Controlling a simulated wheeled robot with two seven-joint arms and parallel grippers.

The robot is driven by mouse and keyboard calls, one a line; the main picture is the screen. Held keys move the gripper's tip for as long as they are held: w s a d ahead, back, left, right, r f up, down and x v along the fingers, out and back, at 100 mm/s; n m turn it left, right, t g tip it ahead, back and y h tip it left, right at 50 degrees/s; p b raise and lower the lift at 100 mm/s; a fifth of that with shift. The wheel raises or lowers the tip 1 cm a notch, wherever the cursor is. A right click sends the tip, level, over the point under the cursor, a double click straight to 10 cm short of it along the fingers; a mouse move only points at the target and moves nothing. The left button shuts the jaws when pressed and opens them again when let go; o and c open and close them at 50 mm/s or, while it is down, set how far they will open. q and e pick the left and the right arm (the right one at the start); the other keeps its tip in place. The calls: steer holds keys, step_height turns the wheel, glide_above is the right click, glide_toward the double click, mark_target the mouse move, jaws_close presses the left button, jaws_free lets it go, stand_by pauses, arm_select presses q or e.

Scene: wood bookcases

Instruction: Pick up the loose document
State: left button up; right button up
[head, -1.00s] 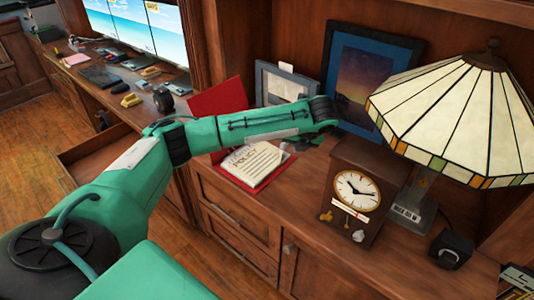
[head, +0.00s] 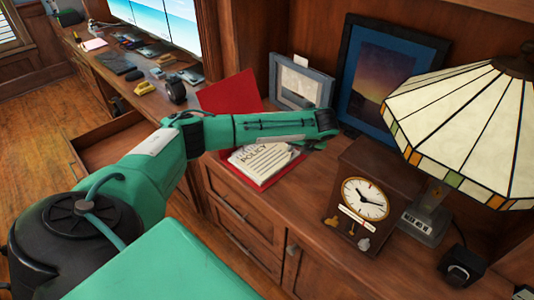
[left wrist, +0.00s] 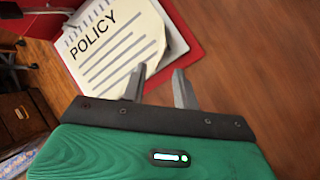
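The loose document, cream pages headed POLICY (head: 262,158), lies in an open red folder (head: 228,95) on the wooden cabinet top. In the left wrist view the document (left wrist: 112,48) fills the upper left, with the red folder (left wrist: 185,22) showing along its right side. My left gripper (left wrist: 160,84) is open, its two grey fingers apart with nothing between them. Its left fingertip overlaps the document's lower right edge in that view; I cannot tell whether they touch. In the head view my left forearm crosses above the folder and hides part of it. My right gripper is not in view.
A clock (head: 364,200) and a stained-glass lamp (head: 470,125) stand to the right. A grey picture frame (head: 300,85) and a dark-framed picture (head: 385,75) stand behind. An open drawer (head: 110,145) juts out at left. Bare wood lies between folder and clock.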

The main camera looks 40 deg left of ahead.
mark_target(291, 154)
arm_select(q)
steer(key=x, duration=0.4)
steer(key=shift+s, duration=0.1)
steer(key=shift+f, duration=0.25)
steer(key=shift+c, duration=0.7)
jaws_close()
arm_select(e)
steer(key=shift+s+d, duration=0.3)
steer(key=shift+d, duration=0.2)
